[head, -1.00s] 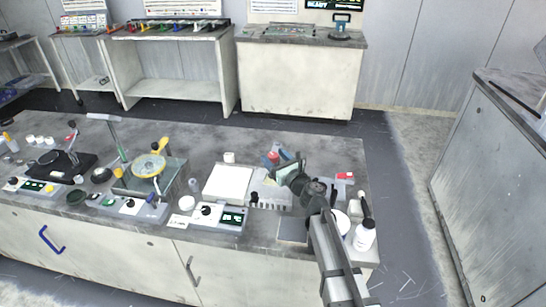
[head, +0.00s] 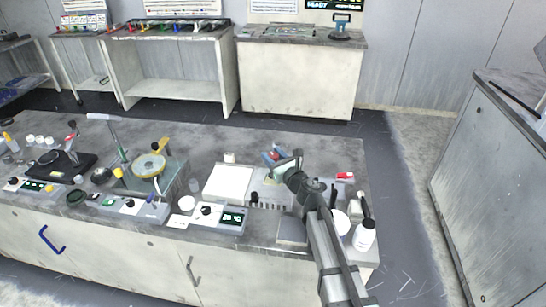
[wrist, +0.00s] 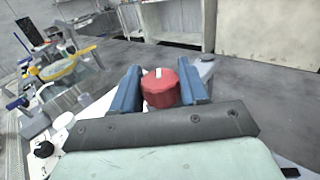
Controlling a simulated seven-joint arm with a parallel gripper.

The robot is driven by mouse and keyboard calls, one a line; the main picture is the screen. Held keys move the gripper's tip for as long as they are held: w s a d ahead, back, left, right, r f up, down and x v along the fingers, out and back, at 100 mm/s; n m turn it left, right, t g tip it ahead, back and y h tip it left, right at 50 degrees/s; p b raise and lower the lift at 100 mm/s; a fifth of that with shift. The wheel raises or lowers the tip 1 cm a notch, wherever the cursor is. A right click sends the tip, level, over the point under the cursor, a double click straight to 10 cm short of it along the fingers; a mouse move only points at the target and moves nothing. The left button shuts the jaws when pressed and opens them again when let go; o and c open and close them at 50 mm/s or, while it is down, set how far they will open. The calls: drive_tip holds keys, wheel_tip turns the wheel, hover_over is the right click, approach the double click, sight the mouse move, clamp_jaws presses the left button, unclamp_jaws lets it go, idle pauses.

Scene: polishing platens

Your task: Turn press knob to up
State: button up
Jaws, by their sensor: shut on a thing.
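The red press knob (wrist: 160,88) is round, with a white mark on its top face. In the wrist view the mark points toward the top of the picture, close to upright. My gripper (wrist: 159,90) has its two blue fingers on either side of the knob, shut on it. In the head view my gripper (head: 272,156) is at the right part of the bench, and the knob is mostly hidden behind it. The press body is largely hidden; a pale grey part shows beside the right finger in the wrist view.
The bench (head: 200,150) is crowded. A white hot plate (head: 229,184) with a digital display stands left of my gripper. A white bottle (head: 364,235) and a white dish (head: 340,222) stand close to my arm. A yellow-ringed polishing device (head: 149,166) is further left.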

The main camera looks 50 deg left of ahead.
drive_tip(key=shift+c, duration=0.4)
drive_tip(key=shift+w+n+g, duration=0.15)
drive_tip(key=shift+n+g, duration=0.25)
drive_tip(key=shift+g, duration=0.2)
drive_tip(key=n+g, duration=0.2)
drive_tip(key=g, duration=0.1)
drive_tip(key=shift+a, duration=0.1)
drive_tip(key=n+g+h, duration=0.2)
drive_tip(key=g, duration=0.2)
drive_tip(key=n+g+h, duration=0.1)
drive_tip(key=n+g, duration=0.2)
drive_tip(key=g, duration=0.1)
drive_tip(key=shift+w+a+f+h, duration=0.1)
drive_tip(key=shift+h, duration=0.3)
drive_tip(key=n+g+h, duration=0.4)
drive_tip(key=h, duration=0.1)
drive_tip(key=shift+n, duration=0.4)
drive_tip(key=shift+s+n+g+h, duration=0.2)
drive_tip(key=shift+n+g+h, duration=1.15)
drive_tip(key=shift+h, duration=0.75)
drive_tip(key=shift+d+n, duration=0.2)
drive_tip(key=shift+n, duration=0.05)
drive_tip(key=o, duration=1)
drive_tip(key=shift+c, duration=0.2)
